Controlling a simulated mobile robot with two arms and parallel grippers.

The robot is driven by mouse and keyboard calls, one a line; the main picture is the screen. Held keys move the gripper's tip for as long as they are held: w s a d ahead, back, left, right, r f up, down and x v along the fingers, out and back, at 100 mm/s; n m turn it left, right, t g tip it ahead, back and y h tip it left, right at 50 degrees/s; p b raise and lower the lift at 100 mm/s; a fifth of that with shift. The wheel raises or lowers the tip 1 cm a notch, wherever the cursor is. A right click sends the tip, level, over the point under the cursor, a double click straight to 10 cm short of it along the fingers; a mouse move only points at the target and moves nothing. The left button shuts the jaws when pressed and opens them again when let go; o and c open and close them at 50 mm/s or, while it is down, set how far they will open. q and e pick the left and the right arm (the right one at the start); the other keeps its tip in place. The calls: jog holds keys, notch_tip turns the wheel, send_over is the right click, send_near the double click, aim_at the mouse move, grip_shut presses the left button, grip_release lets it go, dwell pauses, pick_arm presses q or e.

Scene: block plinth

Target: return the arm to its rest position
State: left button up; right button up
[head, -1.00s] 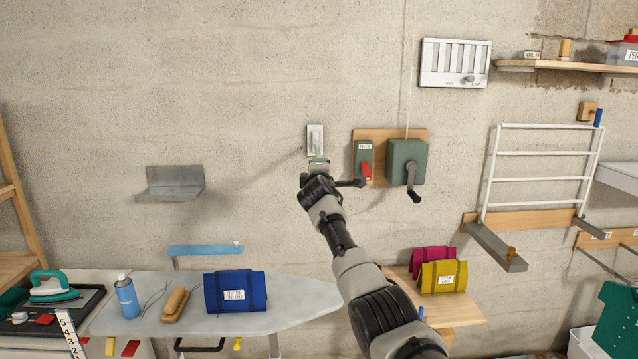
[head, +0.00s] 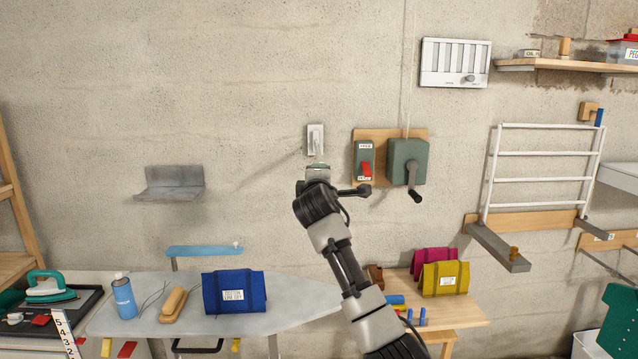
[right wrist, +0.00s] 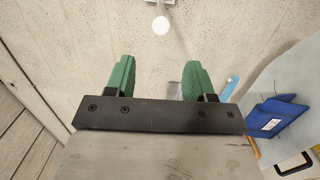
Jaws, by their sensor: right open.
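My right arm rises from the bottom of the head view in front of the concrete wall. Its gripper (head: 318,166) is just below a small metal wall plate (head: 315,138). In the right wrist view the two green-padded fingers (right wrist: 157,75) stand wide apart with nothing between them. A round white knob (right wrist: 161,25) shows beyond the fingertips, apart from them. My left gripper is in neither view.
A white rack (head: 540,165) hangs at right.

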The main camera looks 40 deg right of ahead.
dwell(0.4)
jog(key=s+a+f+g+y+b, duration=0.1)
jog(key=a+f+g+y, duration=0.2)
jog(key=f, duration=1.6)
jog(key=a+f+y, duration=0.3)
jog(key=a+f, duration=0.2)
jog(key=f, duration=1.5)
jog(key=s+a+f+m+g+y+b, duration=0.1)
jog(key=s+a+f, duration=0.1)
jog(key=s+f, duration=0.45)
jog(key=s+a+f+g+y, duration=0.1)
jog(key=s+a+f, duration=0.15)
jog(key=f, duration=0.75)
jog(key=s+a+f+m+g+y+b, duration=0.1)
jog(key=s+a+f+m+g, duration=0.15)
jog(key=s+f, duration=0.85)
jog(key=s+a+f+m+g+y, duration=0.15)
jog(key=s+a+f, duration=0.25)
jog(key=s+f, duration=0.75)
jog(key=s+a+f+m+g, duration=0.1)
jog(key=s+a+f+g, duration=0.1)
jog(key=s, duration=1.2)
jog(key=s+a+f+m+g+y, duration=0.1)
jog(key=s+a+f, duration=0.3)
jog(key=s, duration=1)
jog(key=shift+s+a+f+m+g+b, duration=0.2)
jog(key=shift+a+m+g+b, duration=0.1)
jog(key=shift+a+g+b, duration=0.15)
